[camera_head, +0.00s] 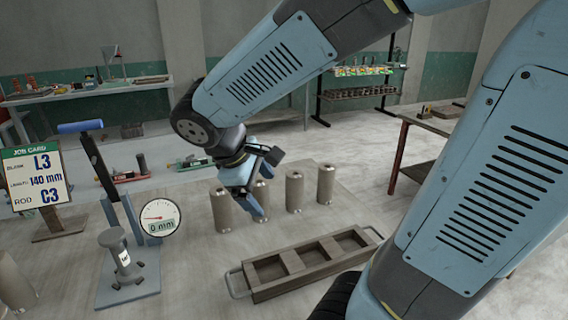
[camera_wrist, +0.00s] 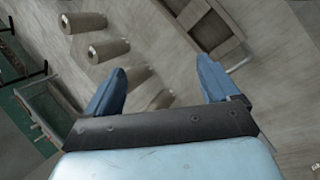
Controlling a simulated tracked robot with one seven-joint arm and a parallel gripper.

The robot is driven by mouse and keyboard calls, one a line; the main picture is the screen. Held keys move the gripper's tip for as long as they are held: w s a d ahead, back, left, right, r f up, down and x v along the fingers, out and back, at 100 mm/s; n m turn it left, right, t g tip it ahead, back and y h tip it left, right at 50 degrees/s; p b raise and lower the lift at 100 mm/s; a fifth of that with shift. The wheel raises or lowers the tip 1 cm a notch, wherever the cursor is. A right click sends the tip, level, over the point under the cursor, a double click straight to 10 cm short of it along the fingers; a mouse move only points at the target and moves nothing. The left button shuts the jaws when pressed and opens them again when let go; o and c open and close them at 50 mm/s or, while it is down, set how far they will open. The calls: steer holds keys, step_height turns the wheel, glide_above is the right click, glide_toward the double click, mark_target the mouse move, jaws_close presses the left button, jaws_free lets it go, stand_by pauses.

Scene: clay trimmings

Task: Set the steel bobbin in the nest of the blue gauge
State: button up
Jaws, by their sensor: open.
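The blue gauge (camera_head: 144,217) stands at the left of the table, with a raised lever, a base plate and a round dial (camera_head: 160,218) reading 0 mm. A grey, spool-shaped metal piece (camera_head: 121,257) with a wide top and a small label, seemingly the steel bobbin, stands over the gauge's base plate; I cannot tell whether it is seated in a nest. My gripper (camera_head: 258,207) is open and empty, well to the right of the gauge, near a row of plain cylinders. In the wrist view, both fingers (camera_wrist: 163,85) are spread apart, with no bobbin between them.
Several brown-grey cylinders (camera_head: 294,192) stand in a row behind a wooden tray (camera_head: 238,270) with three empty compartments and end handles. Another cylinder (camera_head: 14,282) stands at the left edge. A job card (camera_head: 35,176) reads L3, 140 mm, C3. Table between gauge and tray is clear.

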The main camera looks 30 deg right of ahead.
steer(key=s+d+r+m+t+y, duration=0.3)
steer(key=s+r+m+t+y, duration=0.1)
steer(key=r+m, duration=0.3)
steer(key=shift+s+m+y, duration=0.6)
steer(key=shift+m+y, duration=0.1)
steer(key=shift+m, duration=0.4)
